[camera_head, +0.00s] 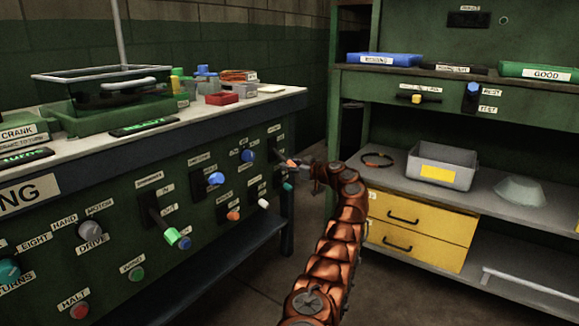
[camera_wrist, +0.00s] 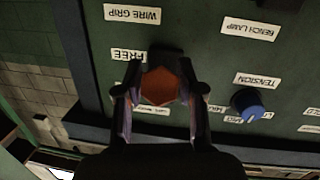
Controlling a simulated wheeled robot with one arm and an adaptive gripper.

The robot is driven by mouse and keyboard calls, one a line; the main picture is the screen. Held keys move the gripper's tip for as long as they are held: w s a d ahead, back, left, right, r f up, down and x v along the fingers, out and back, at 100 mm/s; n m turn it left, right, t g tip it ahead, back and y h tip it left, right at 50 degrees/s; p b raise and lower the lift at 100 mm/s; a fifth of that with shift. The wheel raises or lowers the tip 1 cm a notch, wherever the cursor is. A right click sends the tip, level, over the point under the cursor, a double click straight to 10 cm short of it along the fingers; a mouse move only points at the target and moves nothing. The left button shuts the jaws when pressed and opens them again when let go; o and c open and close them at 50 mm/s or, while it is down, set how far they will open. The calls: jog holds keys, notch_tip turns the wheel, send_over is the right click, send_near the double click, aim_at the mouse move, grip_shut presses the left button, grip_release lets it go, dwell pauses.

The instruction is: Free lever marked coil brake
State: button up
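A lever with an orange end (camera_head: 291,163) sticks out from the right end of the green bench panel, under a label too small to read in the head view. In the wrist view the panel is upside down. The lever's orange end (camera_wrist: 160,86) lies between the two fingers of my gripper (camera_wrist: 159,88), close to both; I cannot tell whether they press on it. A FREE label (camera_wrist: 127,55) is beside the lever's dark base. My gripper hides other labels, and I cannot read "coil brake". In the head view my gripper (camera_head: 310,170) is at the lever.
A blue knob (camera_wrist: 247,103) sits near the TENSION label, beside my gripper. WIRE GRIP (camera_wrist: 132,14) and BENCH LAMP labels are close by. A green-tipped lever (camera_head: 171,236) is further left on the panel. A shelf unit with yellow drawers (camera_head: 420,229) stands to the right.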

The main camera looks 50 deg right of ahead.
jog(key=o, duration=0.3)
jog(key=shift+o, duration=0.2)
jog(key=shift+s, duration=0.15)
jog(key=shift+s, duration=0.5)
jog(key=shift+s+a+r, duration=0.1)
jog(key=shift+s+r, duration=0.05)
jog(key=shift+s, duration=0.55)
jog(key=s, duration=0.9)
jog(key=shift+a+r, duration=0.25)
jog(key=shift+r, duration=0.2)
jog(key=shift+s, duration=0.1)
